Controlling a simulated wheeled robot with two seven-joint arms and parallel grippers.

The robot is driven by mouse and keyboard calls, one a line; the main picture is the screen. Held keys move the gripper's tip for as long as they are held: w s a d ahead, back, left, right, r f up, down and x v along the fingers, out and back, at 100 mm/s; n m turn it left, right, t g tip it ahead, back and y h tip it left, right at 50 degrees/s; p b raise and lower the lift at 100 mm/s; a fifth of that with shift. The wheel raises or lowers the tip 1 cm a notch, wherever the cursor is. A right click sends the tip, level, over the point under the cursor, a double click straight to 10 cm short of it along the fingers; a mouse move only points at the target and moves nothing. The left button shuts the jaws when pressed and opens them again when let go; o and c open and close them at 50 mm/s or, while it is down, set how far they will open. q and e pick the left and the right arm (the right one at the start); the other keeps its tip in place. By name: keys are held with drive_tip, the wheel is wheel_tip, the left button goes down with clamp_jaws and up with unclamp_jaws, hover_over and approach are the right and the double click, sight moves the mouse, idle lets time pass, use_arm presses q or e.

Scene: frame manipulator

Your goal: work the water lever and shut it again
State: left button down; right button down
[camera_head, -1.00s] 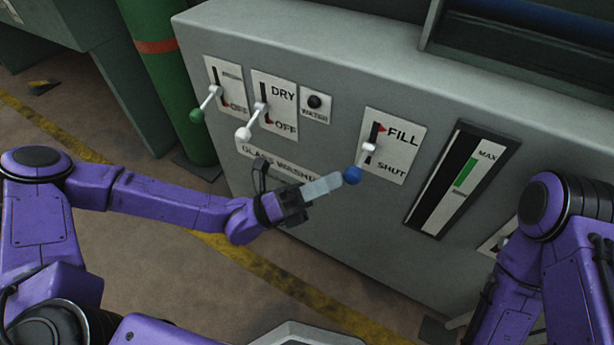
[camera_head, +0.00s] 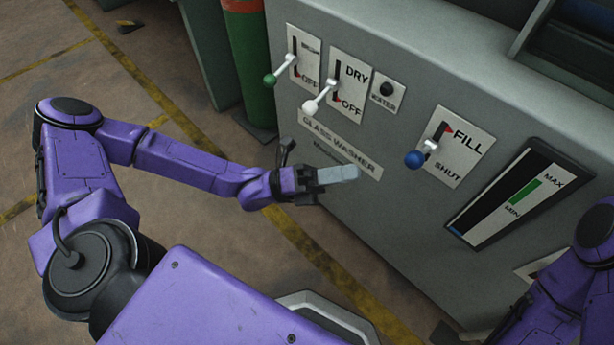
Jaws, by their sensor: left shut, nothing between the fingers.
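The water lever (camera_head: 430,147) has a white shaft and a blue knob (camera_head: 414,159). It sits on the FILL/SHUT plate (camera_head: 462,158), with its shaft in the lower part of the slot, toward SHUT. My left gripper (camera_head: 357,173) is shut and empty, its pale fingers pointing right. In the picture it is left of and a little below the blue knob, with a clear gap. The level gauge (camera_head: 490,205) has a green band between MAX and MIN and a little blue at its bottom end. My right gripper is out of view.
A green-knobbed lever (camera_head: 270,80) and a white-knobbed DRY lever (camera_head: 309,107) stand out left of the round black WATER button (camera_head: 387,88). The grey glass washer (camera_head: 400,235) fills the right side. Open floor (camera_head: 180,260) with yellow lines lies left.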

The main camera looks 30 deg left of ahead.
use_arm(q)
drive_tip(key=v, duration=0.7)
drive_tip(key=shift+r+p, duration=0.2)
drive_tip(key=shift+p, duration=0.2)
